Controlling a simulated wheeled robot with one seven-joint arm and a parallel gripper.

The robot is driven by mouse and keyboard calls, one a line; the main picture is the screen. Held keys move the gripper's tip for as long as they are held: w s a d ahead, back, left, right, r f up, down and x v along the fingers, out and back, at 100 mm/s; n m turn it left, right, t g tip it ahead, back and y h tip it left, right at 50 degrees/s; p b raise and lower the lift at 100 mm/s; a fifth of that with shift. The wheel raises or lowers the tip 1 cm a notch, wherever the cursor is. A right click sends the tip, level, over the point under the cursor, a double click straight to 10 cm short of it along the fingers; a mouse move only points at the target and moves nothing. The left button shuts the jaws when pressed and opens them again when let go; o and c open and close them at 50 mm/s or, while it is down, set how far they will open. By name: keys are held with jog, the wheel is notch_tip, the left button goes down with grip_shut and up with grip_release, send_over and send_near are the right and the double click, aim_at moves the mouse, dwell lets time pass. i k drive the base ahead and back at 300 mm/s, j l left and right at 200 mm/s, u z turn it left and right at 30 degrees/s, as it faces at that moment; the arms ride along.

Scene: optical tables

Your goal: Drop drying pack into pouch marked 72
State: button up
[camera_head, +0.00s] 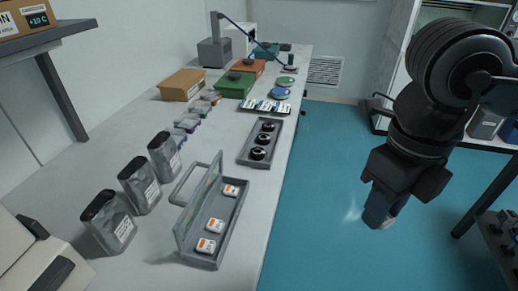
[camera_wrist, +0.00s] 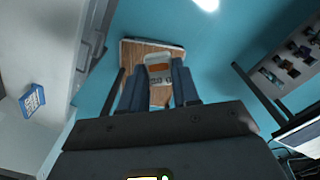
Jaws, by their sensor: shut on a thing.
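My gripper (camera_head: 380,207) is over the blue floor to the right of the long table. In the wrist view its two blue fingers (camera_wrist: 159,88) are shut on a small white drying pack (camera_wrist: 158,68) with an orange band. Similar packs (camera_head: 206,246) lie in a grey case (camera_head: 203,263) with its clear lid standing open. Three grey pouches with dark tops and white labels stand upright in a row: a front one (camera_head: 110,222), a middle one (camera_head: 140,186) and a back one (camera_head: 165,157). Their label numbers are too small to read.
A grey tray (camera_head: 245,158) with black round parts lies behind the case. Small coloured boxes, a cardboard box (camera_head: 182,85) and a desk lamp stand farther back. A beige device (camera_head: 40,260) is at front left. Another table edge is at right; floor between is clear.

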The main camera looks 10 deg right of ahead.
aim_at(169, 163)
jog(key=i+u, duration=0.15)
jog(key=u, duration=0.25)
jog(key=i+l+u, duration=0.1)
jog(key=u, duration=0.25)
jog(key=i+l+u, duration=0.1)
jog(key=u, duration=0.3)
jog(key=i+l+u, duration=0.1)
jog(key=l, duration=0.25)
jog(key=i+l+u, duration=0.1)
jog(key=i+l, duration=0.15)
jog(key=i+l+u, duration=0.1)
jog(key=l, duration=0.35)
jog(key=i+l, duration=0.2)
jog(key=l, duration=0.15)
jog(key=i+l+u, duration=0.15)
jog(key=l, duration=0.25)
jog(key=i+l+u, duration=0.1)
jog(key=l, duration=0.3)
